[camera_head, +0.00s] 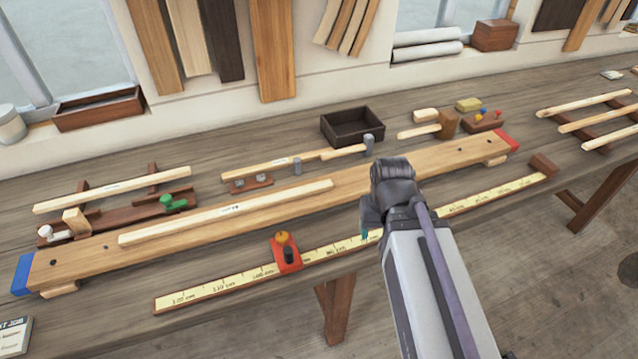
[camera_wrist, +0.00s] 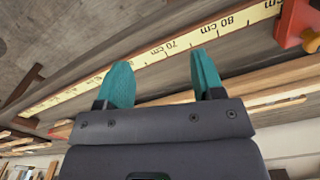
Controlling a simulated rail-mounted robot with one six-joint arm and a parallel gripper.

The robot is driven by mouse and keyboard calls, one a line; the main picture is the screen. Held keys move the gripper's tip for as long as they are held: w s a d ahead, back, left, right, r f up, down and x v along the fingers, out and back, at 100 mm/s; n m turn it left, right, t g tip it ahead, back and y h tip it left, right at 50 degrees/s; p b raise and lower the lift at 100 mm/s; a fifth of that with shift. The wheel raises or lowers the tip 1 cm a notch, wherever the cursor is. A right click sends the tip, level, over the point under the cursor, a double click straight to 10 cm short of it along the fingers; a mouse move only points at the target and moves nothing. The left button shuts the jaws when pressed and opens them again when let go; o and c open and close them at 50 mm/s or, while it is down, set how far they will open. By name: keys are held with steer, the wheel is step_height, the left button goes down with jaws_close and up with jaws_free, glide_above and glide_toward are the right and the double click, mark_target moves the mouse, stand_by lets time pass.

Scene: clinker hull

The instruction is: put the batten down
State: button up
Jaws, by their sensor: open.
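One finger is mostly hidden in the head view.
A yellow ruler (camera_head: 215,289) runs along the bench front, with a red slider (camera_head: 286,255) on it and a brown block (camera_head: 544,165) by its right end. A dark open box (camera_head: 352,127) stands behind the plank. Bare bench shows at the back left.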

steer(key=w+a+n, duration=0.1)
steer(key=w+a, duration=0.3)
steer(key=w, duration=0.2)
steer(key=w+a+n+b, duration=0.1)
steer(key=w+a+n, duration=0.1)
steer(key=w+a, duration=0.2)
steer(key=w+a+f+n, duration=0.1)
steer(key=w+a, duration=0.3)
steer(key=w, duration=0.6)
steer(key=shift+f+n, duration=0.1)
steer(key=shift+n, duration=0.3)
steer(key=w+a+n, duration=0.4)
steer(key=w+a, duration=0.2)
steer(key=w, duration=0.3)
steer(key=n, duration=1.3)
glide_above(280, 162)
step_height(280, 162, down, 12)
steer(key=b, duration=1.1)
steer(key=shift+w+b, duration=0.1)
steer(key=shift+b, duration=0.3)
steer(key=shift+r, duration=0.45)
steer(key=c, duration=1.1)
step_height(280, 162, up, 10)
steer(key=p, duration=1)
steer(key=shift+c, duration=0.2)
